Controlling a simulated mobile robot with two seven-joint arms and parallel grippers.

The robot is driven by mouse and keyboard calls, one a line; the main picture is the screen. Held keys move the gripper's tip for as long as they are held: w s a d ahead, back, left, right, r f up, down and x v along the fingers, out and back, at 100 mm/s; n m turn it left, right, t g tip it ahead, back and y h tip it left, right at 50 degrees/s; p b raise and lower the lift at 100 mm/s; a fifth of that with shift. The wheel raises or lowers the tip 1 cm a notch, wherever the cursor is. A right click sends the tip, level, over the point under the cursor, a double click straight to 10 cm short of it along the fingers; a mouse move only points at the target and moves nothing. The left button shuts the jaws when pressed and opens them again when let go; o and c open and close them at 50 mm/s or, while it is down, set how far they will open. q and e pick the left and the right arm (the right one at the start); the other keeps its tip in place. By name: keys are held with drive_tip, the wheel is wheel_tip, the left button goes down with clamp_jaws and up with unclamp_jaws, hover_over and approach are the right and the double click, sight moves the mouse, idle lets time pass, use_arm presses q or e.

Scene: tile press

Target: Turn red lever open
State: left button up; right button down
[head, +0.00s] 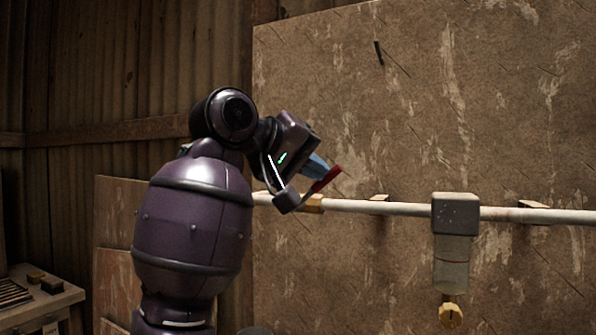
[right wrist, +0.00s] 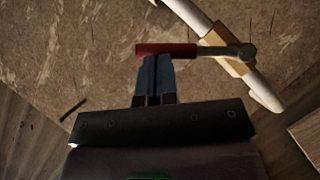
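The red lever (head: 327,180) belongs to a valve on the white pipe, beside a brass fitting (head: 315,204). In the head view it slants up to the right. In the right wrist view the red lever (right wrist: 167,49) lies across the picture, its grey pivot end (right wrist: 243,52) over the brass fitting. My right gripper (head: 318,166) has blue fingers close behind the lever's red part. In the right wrist view the fingers of this gripper (right wrist: 154,62) are together, their tips at the lever's side; contact is unclear. My left gripper is not in view.
The white pipe (head: 390,208) runs along a worn board wall (head: 400,100). A grey block with a clear cup (head: 452,260) and yellow knob (head: 451,314) hangs on it to the right. A bench (head: 62,298) with small blocks stands at lower left.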

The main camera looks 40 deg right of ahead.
use_arm(q)
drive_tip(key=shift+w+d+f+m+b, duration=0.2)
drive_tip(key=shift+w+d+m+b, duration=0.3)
drive_tip(key=shift+b, duration=0.95)
use_arm(e)
drive_tip(key=shift+m+t+y, duration=0.6)
drive_tip(key=shift+m+t, duration=0.1)
drive_tip(key=shift+m, duration=0.2)
drive_tip(key=shift+s+d+f, duration=0.25)
drive_tip(key=shift+s+f, duration=0.25)
drive_tip(key=shift+f, duration=0.2)
drive_tip(key=shift+s+d+f, duration=0.2)
drive_tip(key=shift+s+f, duration=0.35)
drive_tip(key=shift+f, duration=0.15)
drive_tip(key=shift+s+d+f, duration=0.25)
drive_tip(key=shift+s+f, duration=0.25)
drive_tip(key=shift+f, duration=0.2)
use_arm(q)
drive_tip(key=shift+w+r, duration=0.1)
use_arm(e)
drive_tip(key=shift+s, duration=0.1)
